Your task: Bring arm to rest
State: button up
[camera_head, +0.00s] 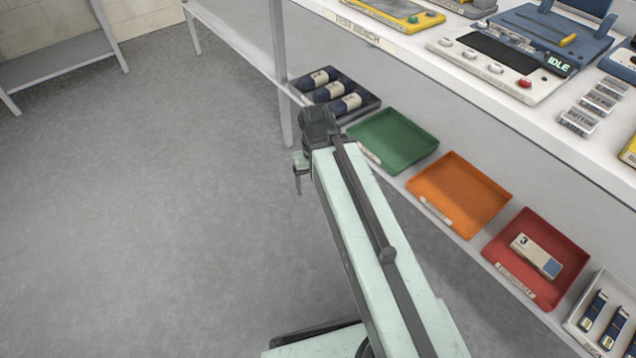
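My arm, pale green with dark joints, reaches up from the bottom of the head view toward the upper middle. My gripper (299,174) is at the arm's far end, pointing down over the grey floor, just left of the lower shelf. It is small and partly hidden by the wrist, so its finger opening cannot be made out. I see nothing clearly held in it.
A test bench (420,50) runs along the right. Its lower shelf holds a dark tray with cylinders (338,95), a green tray (393,140), an orange tray (459,194), a red tray (530,290) with a box (536,256), and a white tray (577,322). Floor (140,220) left is clear.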

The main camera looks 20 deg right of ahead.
jog(key=shift+r, duration=0.1)
notch_tip(320, 180, up, 31)
jog(key=p, duration=3.1)
jog(key=shift+w, duration=0.15)
